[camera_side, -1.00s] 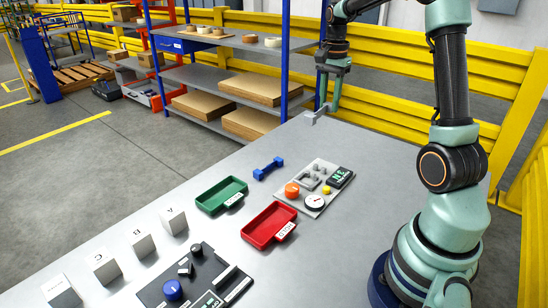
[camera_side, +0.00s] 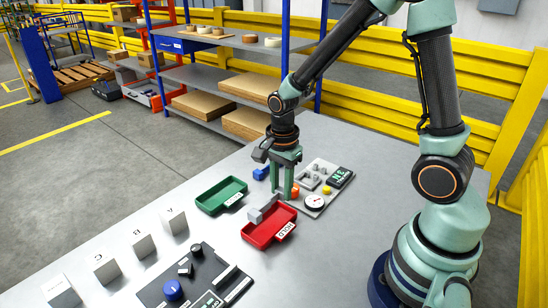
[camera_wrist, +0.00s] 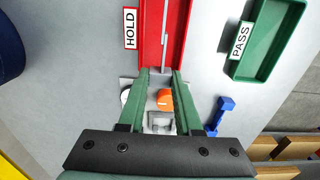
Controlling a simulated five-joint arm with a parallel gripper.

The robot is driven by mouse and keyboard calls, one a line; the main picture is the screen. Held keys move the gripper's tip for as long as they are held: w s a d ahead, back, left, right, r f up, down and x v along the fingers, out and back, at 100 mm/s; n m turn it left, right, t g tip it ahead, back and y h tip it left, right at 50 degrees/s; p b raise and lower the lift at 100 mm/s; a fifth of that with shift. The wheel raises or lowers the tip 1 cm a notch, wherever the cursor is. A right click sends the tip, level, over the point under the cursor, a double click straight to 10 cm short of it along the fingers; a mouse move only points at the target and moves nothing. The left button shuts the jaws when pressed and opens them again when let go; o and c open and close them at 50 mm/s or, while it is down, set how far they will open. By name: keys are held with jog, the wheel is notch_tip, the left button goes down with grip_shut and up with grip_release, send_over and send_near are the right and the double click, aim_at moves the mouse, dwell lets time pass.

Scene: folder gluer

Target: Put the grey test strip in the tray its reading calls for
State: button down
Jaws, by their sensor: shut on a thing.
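My gripper (camera_side: 280,196) is shut on the grey test strip (camera_side: 262,208). The strip is at the left end of the red HOLD tray (camera_side: 268,240) in the side view; I cannot tell whether it touches the tray. In the wrist view the strip (camera_wrist: 166,38) is a thin grey bar stretching from the fingertips (camera_wrist: 160,74) over the red tray (camera_wrist: 150,30). The green PASS tray (camera_side: 208,208) stands to the left; it also shows in the wrist view (camera_wrist: 262,58). The tester display (camera_side: 340,177) has green characters too small to read surely.
The grey tester panel (camera_side: 318,212), with an orange knob (camera_wrist: 165,98) and round dial (camera_side: 314,203), lies just right of my gripper. Lettered blocks (camera_side: 145,246) and a dark control panel (camera_side: 205,265) stand at the front.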

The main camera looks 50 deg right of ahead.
jog(key=shift+f, duration=2.9)
jog(key=c, duration=0.5)
grip_release()
jog(key=shift+r, duration=5)
